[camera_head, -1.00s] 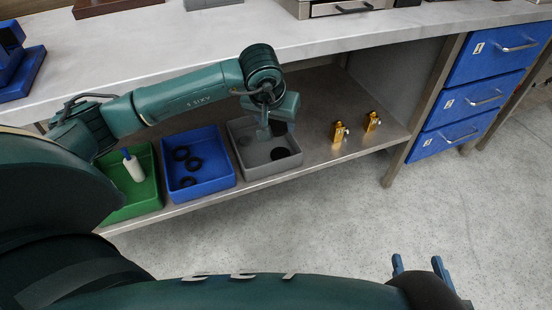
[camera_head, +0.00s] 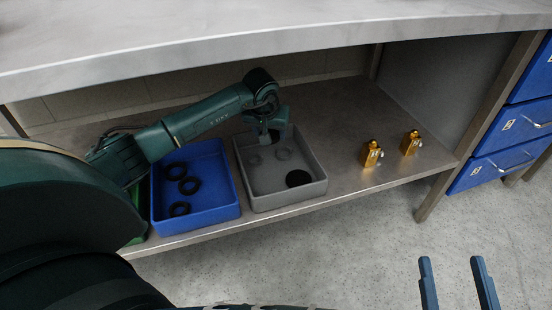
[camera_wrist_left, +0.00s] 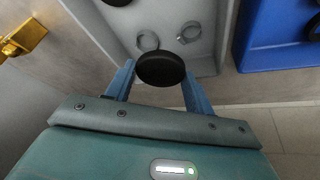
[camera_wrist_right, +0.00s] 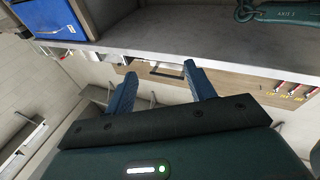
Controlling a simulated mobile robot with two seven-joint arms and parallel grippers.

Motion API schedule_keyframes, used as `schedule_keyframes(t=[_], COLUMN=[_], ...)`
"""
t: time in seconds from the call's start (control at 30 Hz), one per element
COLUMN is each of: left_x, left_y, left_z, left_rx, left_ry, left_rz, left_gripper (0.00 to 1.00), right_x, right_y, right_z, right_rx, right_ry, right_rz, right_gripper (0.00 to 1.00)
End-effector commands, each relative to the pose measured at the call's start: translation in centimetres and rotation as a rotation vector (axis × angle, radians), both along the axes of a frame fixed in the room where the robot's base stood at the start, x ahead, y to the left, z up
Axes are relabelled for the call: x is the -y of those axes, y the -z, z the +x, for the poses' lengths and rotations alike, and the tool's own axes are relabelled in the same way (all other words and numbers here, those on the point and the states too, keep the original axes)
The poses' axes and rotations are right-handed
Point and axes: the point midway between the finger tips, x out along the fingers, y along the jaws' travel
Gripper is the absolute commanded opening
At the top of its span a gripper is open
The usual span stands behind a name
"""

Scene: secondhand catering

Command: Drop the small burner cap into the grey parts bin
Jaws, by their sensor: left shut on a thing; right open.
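My left gripper (camera_head: 270,138) is over the back part of the grey parts bin (camera_head: 318,188). In the left wrist view its fingers (camera_wrist_left: 160,82) are shut on a round black burner cap (camera_wrist_left: 160,68); the arm mostly hides this cap in the head view. The grey bin also shows in the left wrist view (camera_wrist_left: 205,50), beyond the held cap. A black disc (camera_head: 298,178) lies on the bin floor near the front, with two grey rings (camera_head: 284,153) behind it. My right gripper (camera_head: 452,264) is open and empty, over the floor in front of the shelf.
A blue bin (camera_head: 205,215) with several black rings stands left of the grey bin, with part of a green bin (camera_head: 136,225) beyond it. Two brass fittings (camera_head: 372,155) stand to the right on the shelf. The worktop (camera_head: 200,45) overhangs the shelf. Blue drawers (camera_head: 500,130) are at right.

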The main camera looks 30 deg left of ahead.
Motion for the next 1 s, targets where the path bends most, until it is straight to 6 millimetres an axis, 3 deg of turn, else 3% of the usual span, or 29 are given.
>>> schedule_keyframes(t=[0.3, 0.6, 1.0], left_x=[0.0, 0.0, 0.0], left_y=[2.8, 5.6, 6.0], left_z=[0.0, 0.0, 0.0], left_rx=[0.0, 0.001, 0.001], left_ry=[-0.001, -0.001, 0.0], left_rz=[-0.002, -0.001, 0.0], left_gripper=[0.27, 0.27, 0.27], right_x=[-0.3, -0.2, -0.1], right_y=[0.6, -1.6, -2.8], right_z=[0.0, 0.8, 1.0], right_rx=[0.005, 0.162, 0.224], right_ry=[-0.022, -0.043, -0.045], right_rz=[0.046, 0.054, 0.047], right_gripper=[0.54, 0.54, 0.54])
